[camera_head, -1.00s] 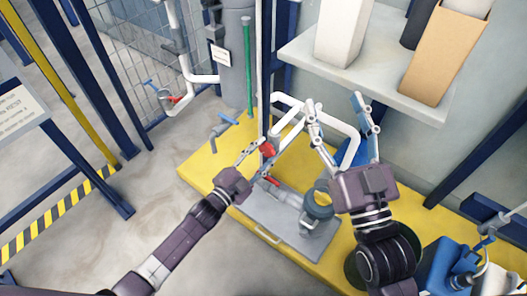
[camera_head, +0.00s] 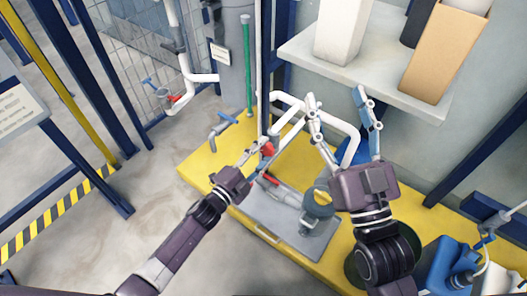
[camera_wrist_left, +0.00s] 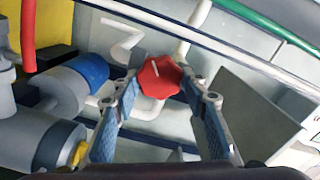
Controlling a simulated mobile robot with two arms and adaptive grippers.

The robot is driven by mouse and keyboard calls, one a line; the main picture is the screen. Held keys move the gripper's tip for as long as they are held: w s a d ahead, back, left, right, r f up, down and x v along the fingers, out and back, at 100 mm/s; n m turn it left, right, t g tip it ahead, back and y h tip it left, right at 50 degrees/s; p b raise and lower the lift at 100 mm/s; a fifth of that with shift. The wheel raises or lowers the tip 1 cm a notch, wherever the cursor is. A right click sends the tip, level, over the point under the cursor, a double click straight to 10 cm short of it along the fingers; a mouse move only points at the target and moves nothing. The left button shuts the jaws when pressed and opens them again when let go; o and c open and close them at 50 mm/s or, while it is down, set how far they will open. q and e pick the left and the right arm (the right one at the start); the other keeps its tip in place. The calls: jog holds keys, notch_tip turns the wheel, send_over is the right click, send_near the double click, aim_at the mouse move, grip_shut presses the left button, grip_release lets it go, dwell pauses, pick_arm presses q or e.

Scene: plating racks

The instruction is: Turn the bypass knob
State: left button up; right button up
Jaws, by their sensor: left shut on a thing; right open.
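The red knob (camera_head: 267,148) sits on the white piping over the yellow platform. In the left wrist view the red knob (camera_wrist_left: 160,77), with a pale line on its face, lies between the fingertips. My left gripper (camera_head: 258,150) has its fingers on either side of the knob and is shut on it; the gripper also shows in the left wrist view (camera_wrist_left: 158,88). My right gripper (camera_head: 338,98) is open and empty, its fingers spread wide over the white pipe loop, right of the knob.
A grey pump unit (camera_head: 317,205) with a red handle stands on a grey plate below the knob. A shelf (camera_head: 365,75) with boxes is behind at upper right. A green pole (camera_head: 247,65) and a blue-handled tap (camera_head: 222,125) stand to the left.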

pick_arm(q)
jog(key=o, duration=1.2)
jog(key=shift+c, duration=0.2)
jog(key=v, duration=1.2)
